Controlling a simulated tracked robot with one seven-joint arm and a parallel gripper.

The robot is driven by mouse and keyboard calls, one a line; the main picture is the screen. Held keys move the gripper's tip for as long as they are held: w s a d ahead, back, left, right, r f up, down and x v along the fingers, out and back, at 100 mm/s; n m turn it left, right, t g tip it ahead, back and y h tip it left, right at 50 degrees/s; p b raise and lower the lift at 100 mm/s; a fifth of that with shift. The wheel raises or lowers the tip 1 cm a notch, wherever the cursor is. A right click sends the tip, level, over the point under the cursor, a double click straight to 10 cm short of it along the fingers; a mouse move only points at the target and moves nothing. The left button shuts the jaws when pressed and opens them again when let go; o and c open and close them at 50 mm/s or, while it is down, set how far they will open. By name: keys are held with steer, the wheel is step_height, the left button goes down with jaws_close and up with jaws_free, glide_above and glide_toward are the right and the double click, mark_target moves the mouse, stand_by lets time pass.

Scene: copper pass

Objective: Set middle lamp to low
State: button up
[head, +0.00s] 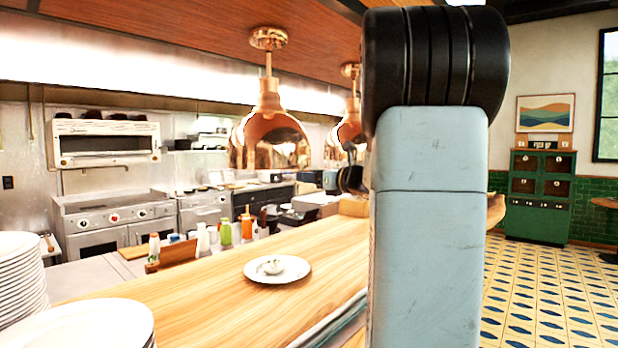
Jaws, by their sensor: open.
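Two copper dome lamps hang from the wooden ceiling over the counter. The nearer lamp (268,140) is in full view, left of my arm. The farther lamp (345,128) is partly hidden behind my arm. I cannot tell how many more lamps hang behind the arm, and no lamp switch or setting can be made out. My gripper (350,172) shows only as a small dark part at the left edge of my arm, just below the farther lamp. It looks open and holds nothing that I can see. Whether it touches the lamp is unclear.
Stacked plates (18,280) stand at left. Bottles (226,232) stand along the kitchen side. The tiled floor (550,290) at right is clear before a green cabinet (541,195).

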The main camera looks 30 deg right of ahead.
steer(key=shift+w+a, duration=0.25)
steer(key=shift+w, duration=0.45)
jaws_close()
